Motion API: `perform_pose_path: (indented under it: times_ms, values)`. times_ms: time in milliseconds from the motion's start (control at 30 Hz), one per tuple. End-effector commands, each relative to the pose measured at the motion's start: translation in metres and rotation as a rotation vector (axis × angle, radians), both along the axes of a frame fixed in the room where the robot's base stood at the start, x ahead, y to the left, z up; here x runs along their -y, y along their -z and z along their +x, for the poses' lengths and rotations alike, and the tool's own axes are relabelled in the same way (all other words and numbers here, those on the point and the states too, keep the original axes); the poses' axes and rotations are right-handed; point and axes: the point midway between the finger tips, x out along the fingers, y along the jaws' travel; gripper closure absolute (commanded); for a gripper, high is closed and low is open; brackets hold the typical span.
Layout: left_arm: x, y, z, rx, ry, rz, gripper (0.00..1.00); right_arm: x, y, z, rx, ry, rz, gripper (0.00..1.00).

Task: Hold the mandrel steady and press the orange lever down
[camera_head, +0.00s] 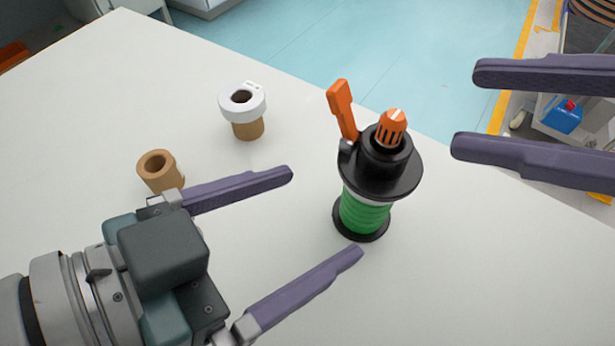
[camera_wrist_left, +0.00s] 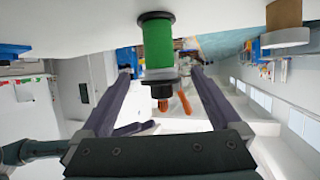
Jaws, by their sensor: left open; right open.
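The mandrel (camera_head: 365,212) stands upright on the white table, with a green ribbed body between black flanges and an orange knob (camera_head: 391,127) on top. The orange lever (camera_head: 343,108) points up from its left side, leaning slightly left. My left gripper (camera_head: 325,212) is open and empty, its fingers pointing at the mandrel from the left, with the tips just short of it. In the left wrist view the green body (camera_wrist_left: 157,45) appears upside down between the open fingers, with the lever (camera_wrist_left: 184,102) below it. My right gripper (camera_head: 464,110) is open to the mandrel's upper right, touching nothing.
A cardboard core with a white ring (camera_head: 243,105) and a bare cardboard core (camera_head: 159,169) stand on the table (camera_head: 120,70) to the left. The table's far edge runs behind the mandrel. A cart with a blue container (camera_head: 565,117) is beyond it at right.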

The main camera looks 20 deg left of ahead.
Motion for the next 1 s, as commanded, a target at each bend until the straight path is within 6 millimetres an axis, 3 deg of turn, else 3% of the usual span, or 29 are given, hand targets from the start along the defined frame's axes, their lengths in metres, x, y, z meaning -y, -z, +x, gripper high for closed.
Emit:
perform_pose_path:
  times_ms: [267, 700, 1000]
  values:
    - [0.007, 0.002, 0.008, 0.016, 0.002, -0.012, 0.02, 0.0, 0.0, 0.0, 0.0, 0.0, 0.0, 0.5]
    - [0.048, 0.03, 0.062, 0.015, 0.003, -0.012, 0.02, 0.0, 0.0, 0.0, 0.0, 0.0, 0.0, 0.5]
    - [0.056, 0.036, 0.073, 0.016, 0.004, -0.011, 0.02, 0.0, 0.0, 0.0, 0.0, 0.0, 0.0, 0.5]
